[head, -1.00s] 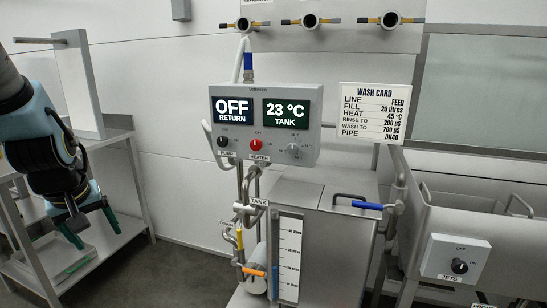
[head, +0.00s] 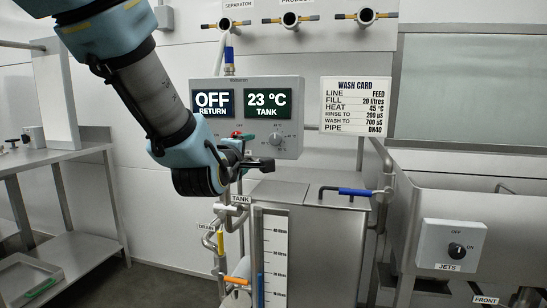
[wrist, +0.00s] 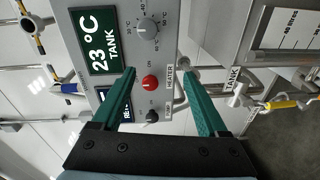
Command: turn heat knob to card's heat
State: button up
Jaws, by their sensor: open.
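The grey heat knob (head: 278,139) is at the lower right of the control box (head: 222,84), with a temperature scale around it. It also shows in the wrist view (wrist: 147,27), beyond my fingertips. Its exact setting is too small to read. The wash card (head: 356,86) reads HEAT 45 °C. The box displays OFF RETURN and 23 °C TANK. My gripper (head: 254,150) is open and empty in front of the box's lower part; it also shows in the wrist view (wrist: 159,75). The red heater knob (wrist: 150,83) appears between its green fingers. My gripper and arm hide the pump knob in the head view.
The black pump knob (wrist: 152,116) sits beside the heater knob. Below the box are pipes and a tank (head: 325,235) with a blue-handled lever (head: 355,192). A jets knob box (head: 450,245) is at the right. A steel shelf (head: 60,155) stands at the left.

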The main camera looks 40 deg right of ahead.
aim_at(275, 140)
jog(key=shift+n+h, duration=0.3)
jog(key=shift+h, duration=0.2)
jog(key=w+d, duration=0.1)
jog(key=d, duration=0.2)
jog(key=w+d+p, duration=0.1)
jog(key=d, duration=0.3)
jog(key=w+d+r, duration=0.1)
jog(key=d, duration=0.3)
jog(key=shift+d, duration=0.2)
grip_shut()
